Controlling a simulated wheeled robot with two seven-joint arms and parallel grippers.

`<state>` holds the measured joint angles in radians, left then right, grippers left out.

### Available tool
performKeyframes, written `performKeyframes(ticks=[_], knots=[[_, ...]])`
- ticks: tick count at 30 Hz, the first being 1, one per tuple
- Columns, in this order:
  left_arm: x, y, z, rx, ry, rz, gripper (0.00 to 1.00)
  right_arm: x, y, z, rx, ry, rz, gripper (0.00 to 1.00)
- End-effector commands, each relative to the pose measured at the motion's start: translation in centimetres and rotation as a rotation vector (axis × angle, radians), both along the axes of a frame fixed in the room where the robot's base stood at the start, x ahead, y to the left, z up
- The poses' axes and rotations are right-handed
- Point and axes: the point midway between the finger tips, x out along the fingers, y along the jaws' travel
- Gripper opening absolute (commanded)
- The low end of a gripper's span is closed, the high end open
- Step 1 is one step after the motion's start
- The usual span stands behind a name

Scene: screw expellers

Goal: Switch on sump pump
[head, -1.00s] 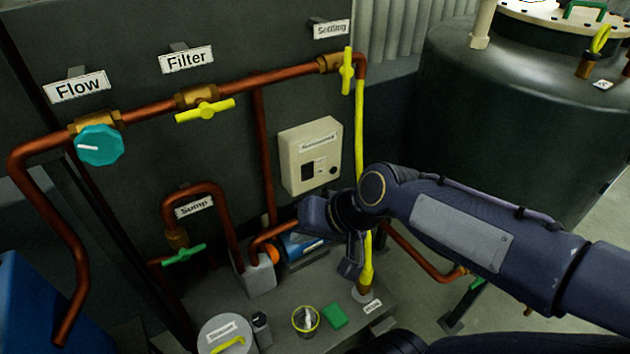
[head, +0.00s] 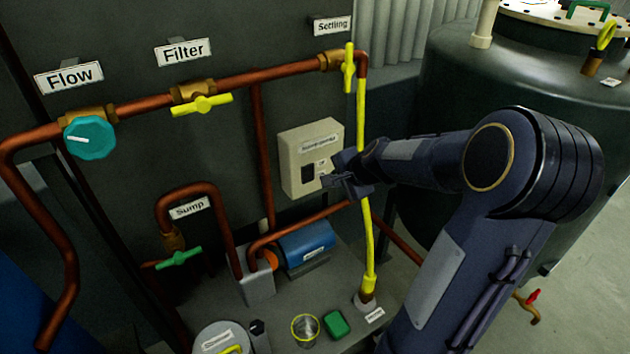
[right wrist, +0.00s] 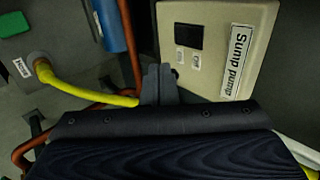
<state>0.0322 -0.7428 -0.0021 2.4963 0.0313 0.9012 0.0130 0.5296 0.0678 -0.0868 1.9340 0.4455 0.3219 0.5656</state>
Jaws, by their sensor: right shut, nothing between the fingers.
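The cream control box (head: 300,145) hangs on the dark panel, with a dark switch (head: 307,173) on its front. In the right wrist view the box (right wrist: 240,30) reads "Sump pump" and shows the dark switch (right wrist: 188,36) with small labels beside it. My right gripper (head: 328,181) is shut and empty, close to the lower right of the box front. In the right wrist view its fingertips (right wrist: 160,70) are beside the box's edge; I cannot tell whether they touch it. The blue pump (head: 307,238) sits below the box. My left gripper is not in view.
A yellow hose (head: 367,240) runs vertically just right of the box, near my right arm. Copper pipes (head: 262,150) with a teal knob (head: 89,138) and yellow valve (head: 203,104) cross the panel. A large dark tank (head: 500,90) stands at right.

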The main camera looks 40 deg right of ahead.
Motion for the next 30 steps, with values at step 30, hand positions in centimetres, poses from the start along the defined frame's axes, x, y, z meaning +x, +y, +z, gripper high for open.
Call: performKeyframes(ticks=[30], knots=[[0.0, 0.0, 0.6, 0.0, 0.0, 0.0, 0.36, 9.9, -1.1, -6.9, -0.001, 0.0, 0.001, 0.0]])
